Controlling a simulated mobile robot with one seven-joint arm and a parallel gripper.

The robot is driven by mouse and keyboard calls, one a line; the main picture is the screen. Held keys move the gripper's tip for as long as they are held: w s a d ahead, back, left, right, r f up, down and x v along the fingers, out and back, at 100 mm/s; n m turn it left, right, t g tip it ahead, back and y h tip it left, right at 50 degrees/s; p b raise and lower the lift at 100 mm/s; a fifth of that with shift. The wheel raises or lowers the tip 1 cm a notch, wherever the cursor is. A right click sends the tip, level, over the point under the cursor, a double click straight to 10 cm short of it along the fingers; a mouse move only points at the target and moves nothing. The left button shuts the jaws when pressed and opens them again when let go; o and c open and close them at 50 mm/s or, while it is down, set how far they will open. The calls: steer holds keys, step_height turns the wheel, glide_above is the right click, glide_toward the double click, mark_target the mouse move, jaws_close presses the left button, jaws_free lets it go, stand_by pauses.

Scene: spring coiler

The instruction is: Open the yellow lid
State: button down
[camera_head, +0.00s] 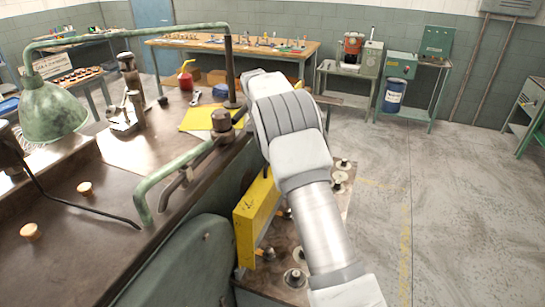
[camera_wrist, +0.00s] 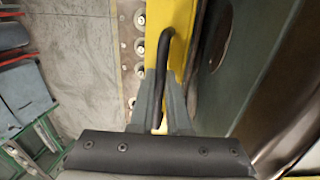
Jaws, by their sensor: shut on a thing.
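The yellow lid (camera_head: 254,222) is a panel at the side of the green machine, left of my arm in the head view. It looks upright there, above a brown plate. In the wrist view the yellow lid (camera_wrist: 183,22) is a strip running down the middle. Its curved black handle (camera_wrist: 164,48) hooks down between my fingers. My gripper (camera_wrist: 165,78) is shut on this handle. In the head view my arm hides the gripper and the handle.
The brown plate (camera_head: 325,222) with several round fittings lies beside the lid. The dark machine top (camera_head: 90,235) carries a green lamp (camera_head: 50,112) and green tubing (camera_head: 175,162). A wooden workbench (camera_head: 280,52) stands behind. Grey floor (camera_head: 460,190) on the right is clear.

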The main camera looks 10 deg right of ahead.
steer(key=c, duration=0.9)
jaws_free()
steer(key=shift+f, duration=0.1)
steer(key=shift+d, duration=0.1)
steer(key=shift+w, duration=0.1)
steer(key=shift+v, duration=6)
